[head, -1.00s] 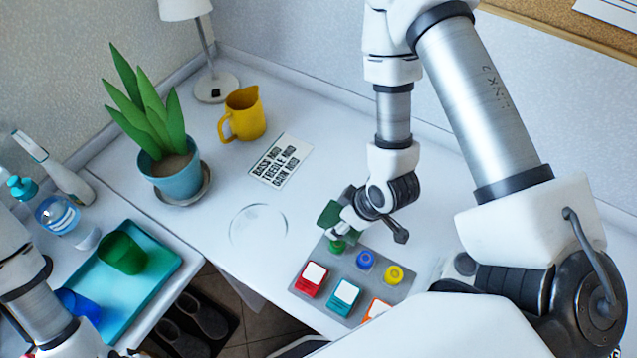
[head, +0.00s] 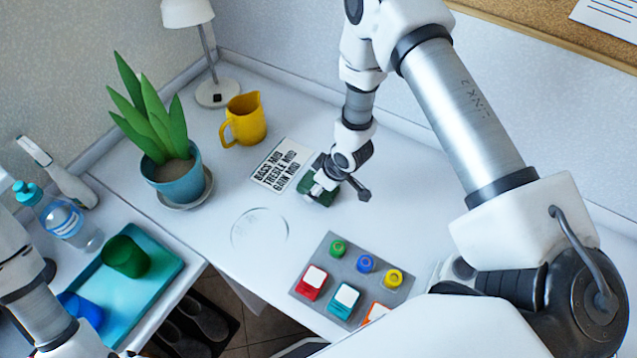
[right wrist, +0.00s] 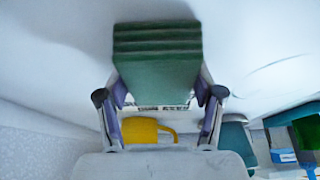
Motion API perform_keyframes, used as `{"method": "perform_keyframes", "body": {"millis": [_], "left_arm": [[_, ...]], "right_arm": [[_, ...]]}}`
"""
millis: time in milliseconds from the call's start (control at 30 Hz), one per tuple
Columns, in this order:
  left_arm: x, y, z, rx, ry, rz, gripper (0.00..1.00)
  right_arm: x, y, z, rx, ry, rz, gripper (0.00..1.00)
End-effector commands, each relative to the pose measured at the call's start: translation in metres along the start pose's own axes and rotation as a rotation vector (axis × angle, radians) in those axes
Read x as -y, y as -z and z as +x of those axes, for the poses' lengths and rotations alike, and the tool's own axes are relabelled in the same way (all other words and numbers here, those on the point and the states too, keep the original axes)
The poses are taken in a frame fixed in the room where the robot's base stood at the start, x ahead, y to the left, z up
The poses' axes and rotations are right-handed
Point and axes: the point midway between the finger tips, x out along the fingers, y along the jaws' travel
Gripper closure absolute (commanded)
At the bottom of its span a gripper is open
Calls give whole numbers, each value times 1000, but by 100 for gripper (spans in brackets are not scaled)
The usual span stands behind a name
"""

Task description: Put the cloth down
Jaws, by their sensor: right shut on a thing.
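The cloth is a dark green folded pad (head: 321,190) held by my right gripper (head: 325,180), near the right end of the printed card on the white desk. In the right wrist view the layered green cloth (right wrist: 158,60) fills the space between the two fingers of my right gripper (right wrist: 160,100). I cannot tell whether the cloth touches the desk. My left arm shows at the lower left of the head view, but its gripper is out of the picture.
A grey panel (head: 328,257) with several coloured knobs and switches lies in front. A clear round disc (head: 259,231), a text card (head: 281,164), a yellow jug (head: 247,120) and a potted plant (head: 181,182) stand to the left. Desk right of the cloth is clear.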

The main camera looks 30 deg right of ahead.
Motion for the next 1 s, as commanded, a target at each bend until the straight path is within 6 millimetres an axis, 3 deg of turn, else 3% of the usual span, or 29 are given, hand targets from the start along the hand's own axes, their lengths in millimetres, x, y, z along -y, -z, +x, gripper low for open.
{"method": "perform_keyframes", "body": {"millis": [167, 200, 267, 667, 767, 1000], "left_arm": [[0, 0, 3, 0, 0, 0, 46], [0, 0, 3, 0, 0, 0, 46], [0, 0, 2, 0, 0, 0, 46], [0, 0, 0, 0, 0, 0, 46], [0, 0, 2, 0, 0, 0, 46], [0, 0, 5, 0, 0, 0, 46]], "right_arm": [[0, -2, 3, 0, 0, 0, 71], [0, -1, 3, 0, 0, 0, 26], [0, -1, 2, 0, 0, 0, 8], [0, 0, -4, -1, -1, 1, 8], [-1, 1, -18, -2, -2, 3, 8], [-1, 1, -80, -4, -2, 4, 8]]}}
